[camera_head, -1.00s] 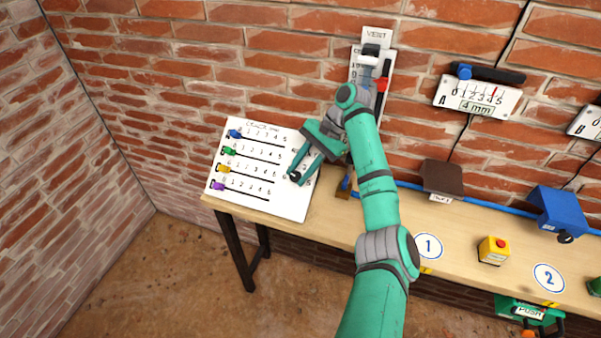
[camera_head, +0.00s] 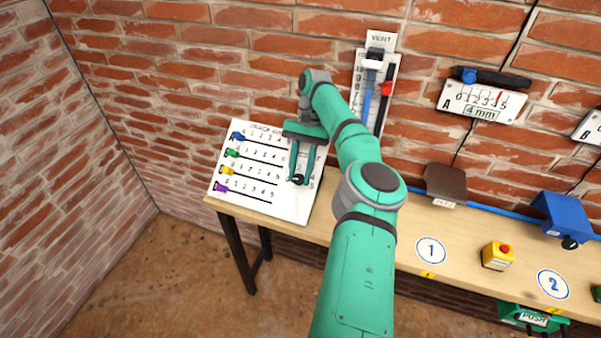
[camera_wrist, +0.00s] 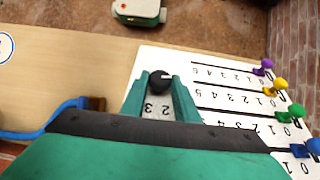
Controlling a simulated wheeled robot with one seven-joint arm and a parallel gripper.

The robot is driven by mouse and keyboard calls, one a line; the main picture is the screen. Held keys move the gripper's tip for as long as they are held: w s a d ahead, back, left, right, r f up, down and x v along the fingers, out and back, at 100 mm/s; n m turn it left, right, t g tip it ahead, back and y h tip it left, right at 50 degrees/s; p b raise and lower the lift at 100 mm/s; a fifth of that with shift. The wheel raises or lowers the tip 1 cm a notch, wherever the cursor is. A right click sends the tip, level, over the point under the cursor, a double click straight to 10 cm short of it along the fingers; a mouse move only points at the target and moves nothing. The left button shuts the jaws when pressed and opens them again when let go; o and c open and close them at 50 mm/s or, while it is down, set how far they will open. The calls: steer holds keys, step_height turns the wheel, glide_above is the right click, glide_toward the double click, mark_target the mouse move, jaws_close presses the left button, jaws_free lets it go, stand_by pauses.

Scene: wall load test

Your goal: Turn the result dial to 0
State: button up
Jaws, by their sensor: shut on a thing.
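The result dial (camera_wrist: 158,82) is a round black knob with a light pointer mark, on the right part of the white board (camera_head: 262,203). It also shows in the head view (camera_head: 298,180). My gripper (camera_head: 298,177) is shut on the dial, with one green finger on each side in the wrist view (camera_wrist: 159,86). In the wrist view the pointer mark points to picture right. The digits 2 and 3 show between my fingers; the dial's other digits are hidden by my gripper.
The board's blue (camera_head: 238,137), green (camera_head: 232,153), yellow (camera_head: 227,170) and purple (camera_head: 221,187) sliders sit at the left ends of their scales. The vent gauge (camera_head: 372,90) hangs close behind my arm. A yellow button box (camera_head: 497,257) stands on the wooden bench (camera_head: 400,215).

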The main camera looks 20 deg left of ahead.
steer(key=shift+s+f, duration=0.1)
steer(key=shift+f, duration=0.05)
steer(key=o, duration=1.1)
steer(key=shift+c, duration=0.2)
steer(key=shift+r, duration=0.55)
step_height(320, 180, up, 2)
steer(key=shift+r, duration=0.2)
steer(key=s+d+r, duration=0.3)
steer(key=s+r, duration=0.6)
steer(key=s, duration=0.4)
steer(key=shift+s+d+r, duration=0.25)
steer(key=shift+d+r, duration=0.05)
steer(key=shift+d, duration=0.1)
